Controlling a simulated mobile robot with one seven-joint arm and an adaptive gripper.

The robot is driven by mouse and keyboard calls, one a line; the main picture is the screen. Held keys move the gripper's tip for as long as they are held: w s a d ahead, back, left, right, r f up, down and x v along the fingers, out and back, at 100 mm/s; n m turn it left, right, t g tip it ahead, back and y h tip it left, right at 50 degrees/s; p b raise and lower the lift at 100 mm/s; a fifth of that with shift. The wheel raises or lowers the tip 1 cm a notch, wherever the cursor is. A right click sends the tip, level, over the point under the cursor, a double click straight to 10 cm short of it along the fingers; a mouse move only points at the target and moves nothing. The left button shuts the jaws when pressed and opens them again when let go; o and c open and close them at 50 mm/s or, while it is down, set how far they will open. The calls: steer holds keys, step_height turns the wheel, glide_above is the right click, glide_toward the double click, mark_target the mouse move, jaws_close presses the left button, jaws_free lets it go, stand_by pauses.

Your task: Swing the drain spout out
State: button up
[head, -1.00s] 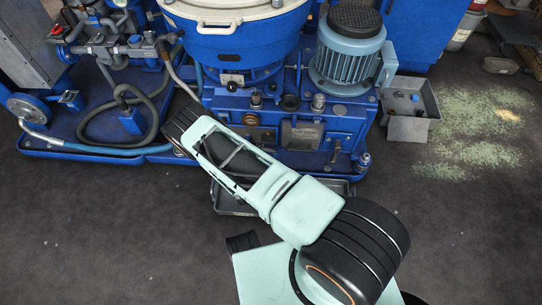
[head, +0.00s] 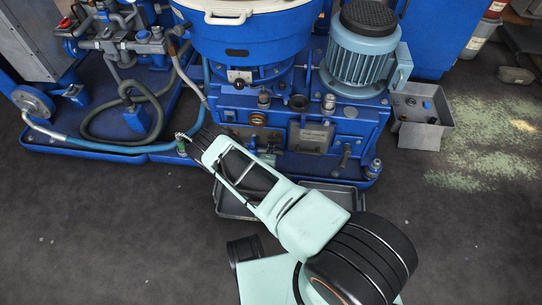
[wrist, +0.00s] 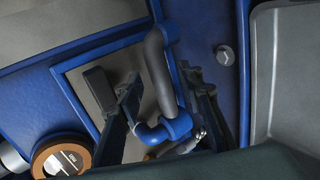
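In the wrist view, a bent pipe with a grey upper length (wrist: 160,72) and a blue elbow (wrist: 170,130) stands in front of the blue skid housing; I take it to be the drain spout. My gripper (wrist: 165,92) is open, its dark fingers on either side of this pipe. There is a clear gap to the left finger; the right finger is close behind the pipe, and I cannot tell whether it touches. In the head view my gripper (head: 186,144) is low at the skid's front edge, small and partly hidden by my wrist. The spout cannot be made out there.
A bronze ring fitting (wrist: 62,158) sits at the lower left of the wrist view. A grey tray (head: 234,207) lies on the floor under my arm. Hoses (head: 100,138) run at the left. The blue motor (head: 363,60) stands at the right. Floor in front is open.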

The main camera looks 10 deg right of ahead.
jaws_close()
stand_by(0.3)
